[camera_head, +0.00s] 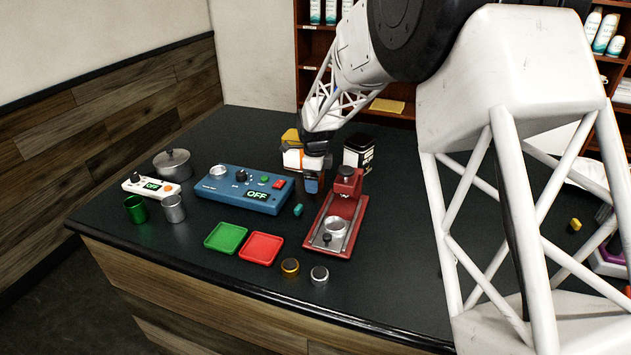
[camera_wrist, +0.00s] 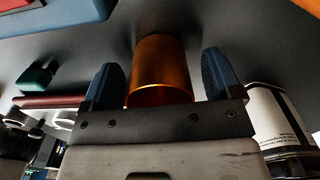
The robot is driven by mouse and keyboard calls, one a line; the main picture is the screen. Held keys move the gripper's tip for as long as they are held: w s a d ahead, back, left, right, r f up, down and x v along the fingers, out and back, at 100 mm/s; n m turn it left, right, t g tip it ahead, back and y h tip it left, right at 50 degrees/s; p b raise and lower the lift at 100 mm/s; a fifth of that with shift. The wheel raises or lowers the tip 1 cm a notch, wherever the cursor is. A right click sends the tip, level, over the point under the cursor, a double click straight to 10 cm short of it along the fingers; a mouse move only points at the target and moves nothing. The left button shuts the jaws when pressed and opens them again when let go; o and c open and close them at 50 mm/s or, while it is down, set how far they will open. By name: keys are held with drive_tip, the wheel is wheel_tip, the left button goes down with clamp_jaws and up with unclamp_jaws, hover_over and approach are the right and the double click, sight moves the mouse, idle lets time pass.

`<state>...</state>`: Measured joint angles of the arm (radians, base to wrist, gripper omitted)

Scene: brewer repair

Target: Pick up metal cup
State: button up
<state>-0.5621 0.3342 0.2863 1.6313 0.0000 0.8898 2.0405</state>
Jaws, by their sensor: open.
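A silver metal cup (camera_head: 174,208) stands upright at the left of the counter, beside a green metallic cup (camera_head: 136,208). My gripper (camera_head: 311,186) is well to the right of both, low over the counter behind the red press. In the wrist view my gripper (camera_wrist: 160,72) is open, with one dark blue finger on each side of an orange, shiny metallic cup (camera_wrist: 161,70). A gap shows between this cup and each finger. In the head view the gripper mostly hides the orange cup. The silver and green cups are not in the wrist view.
A blue control box (camera_head: 238,190) stands left of my gripper, and a red press (camera_head: 343,215) in front. A black-and-white canister (camera_head: 358,153) is close on the right. A small teal piece (camera_head: 298,210) lies nearby. Green (camera_head: 226,238) and red (camera_head: 261,248) trays lie near the front edge.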

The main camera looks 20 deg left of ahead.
drive_tip(key=c, duration=1)
drive_tip(key=shift+r, duration=0.1)
drive_tip(key=shift+r, duration=4.95)
